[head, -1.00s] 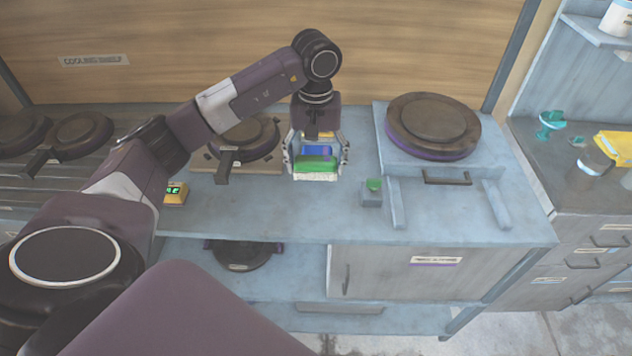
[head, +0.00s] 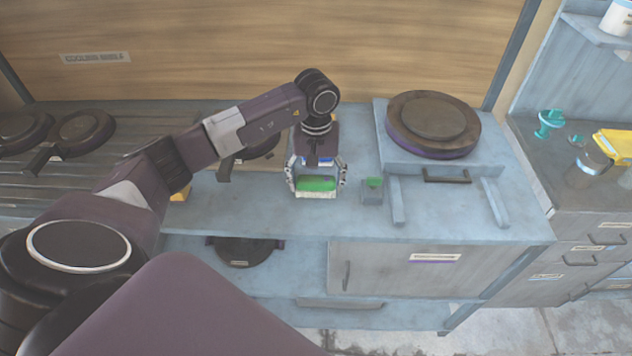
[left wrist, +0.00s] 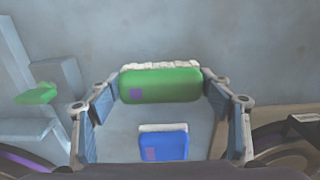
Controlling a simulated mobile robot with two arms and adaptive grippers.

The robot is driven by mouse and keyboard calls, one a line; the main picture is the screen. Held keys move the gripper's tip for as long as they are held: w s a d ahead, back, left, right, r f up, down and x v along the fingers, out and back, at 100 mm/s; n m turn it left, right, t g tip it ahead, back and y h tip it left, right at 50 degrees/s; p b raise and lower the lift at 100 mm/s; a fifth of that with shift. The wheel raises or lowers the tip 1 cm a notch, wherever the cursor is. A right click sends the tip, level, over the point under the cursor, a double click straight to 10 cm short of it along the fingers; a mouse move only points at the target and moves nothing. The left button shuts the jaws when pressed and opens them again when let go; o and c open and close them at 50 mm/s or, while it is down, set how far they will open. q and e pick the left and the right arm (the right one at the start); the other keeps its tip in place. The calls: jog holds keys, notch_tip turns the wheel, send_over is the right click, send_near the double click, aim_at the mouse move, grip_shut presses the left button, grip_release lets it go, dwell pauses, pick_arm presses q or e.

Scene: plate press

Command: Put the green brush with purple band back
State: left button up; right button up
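My left gripper (head: 317,184) is shut lengthwise on the green brush (head: 316,184), with a finger at each end. In the left wrist view the brush (left wrist: 160,86) shows a purple patch and white bristles along its far edge. It looks larger and nearer than a blue brush (left wrist: 164,146) with a purple patch, which lies on the bench below. In the head view only a strip of the blue brush (head: 325,161) shows under the wrist. My right gripper is not in view.
A small grey block with a green top (head: 373,190) stands just right of the gripper. Behind it is a round press (head: 433,118) with a purple rim. A cabinet front (head: 400,285) with a purple-striped label is below. The bench front (head: 260,215) is clear.

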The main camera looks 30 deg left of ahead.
aim_at(316, 179)
pick_arm(q)
jog(key=o, duration=0.4)
jog(key=shift+r, duration=0.15)
notch_tip(316, 179, up, 11)
jog(key=b, duration=0.2)
jog(key=shift+b, duration=0.3)
jog(key=shift+r, duration=0.5)
